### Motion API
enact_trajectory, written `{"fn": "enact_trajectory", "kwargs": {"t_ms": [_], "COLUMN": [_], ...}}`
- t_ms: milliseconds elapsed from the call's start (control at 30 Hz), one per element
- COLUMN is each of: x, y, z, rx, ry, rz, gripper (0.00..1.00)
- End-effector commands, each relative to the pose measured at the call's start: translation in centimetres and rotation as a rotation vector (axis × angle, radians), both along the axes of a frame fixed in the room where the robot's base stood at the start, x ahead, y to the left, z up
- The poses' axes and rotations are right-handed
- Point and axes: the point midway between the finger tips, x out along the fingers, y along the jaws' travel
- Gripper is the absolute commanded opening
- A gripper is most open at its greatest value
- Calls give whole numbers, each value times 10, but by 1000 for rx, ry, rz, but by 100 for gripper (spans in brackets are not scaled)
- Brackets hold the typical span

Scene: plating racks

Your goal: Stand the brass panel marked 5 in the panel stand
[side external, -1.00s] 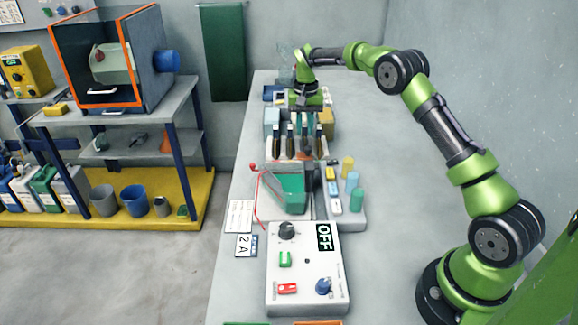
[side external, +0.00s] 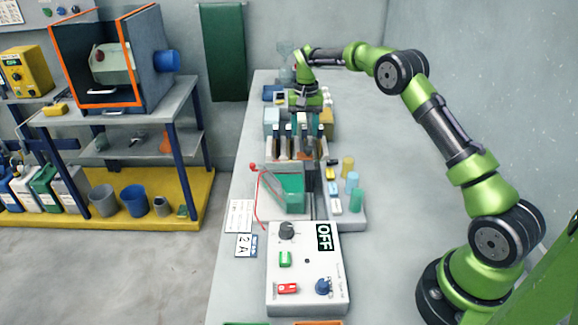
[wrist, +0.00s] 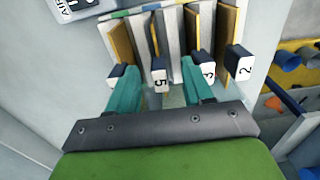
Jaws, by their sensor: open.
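The panel marked 5 (wrist: 160,82) stands in a rack (side external: 268,153) between other upright panels; in the wrist view its dark-capped tag with a white 5 faces me and its plate shows nearly edge-on. My gripper (wrist: 158,73) is open, its teal fingers on either side of the 5 tag, with no clear contact. In the side external view my gripper (side external: 304,125) is over the rack, and its fingers partly hide the panels. I cannot pick out the panel stand with certainty.
Panels marked 3 (wrist: 208,72) and 2 (wrist: 238,62) stand to the right of 5, close to the right finger. An unread tag (wrist: 122,72) is by the left finger. A green tank (side external: 285,190), small colored cylinders (side external: 351,182) and a control box (side external: 306,270) fill the bench nearer the camera.

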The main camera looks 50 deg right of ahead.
Motion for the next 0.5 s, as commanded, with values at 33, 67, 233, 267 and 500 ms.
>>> {"fn": "enact_trajectory", "kwargs": {"t_ms": [33,67,233,267,500], "x": [1,1,1,1,1], "y": [0,0,0,0,0], "z": [5,8,39,46,97], "rx": [-2,-2,-3,-3,-4], "ry": [-4,-4,-7,-7,-6], "rz": [1,1,-1,0,0], "gripper": [51,51,51,51,51]}}
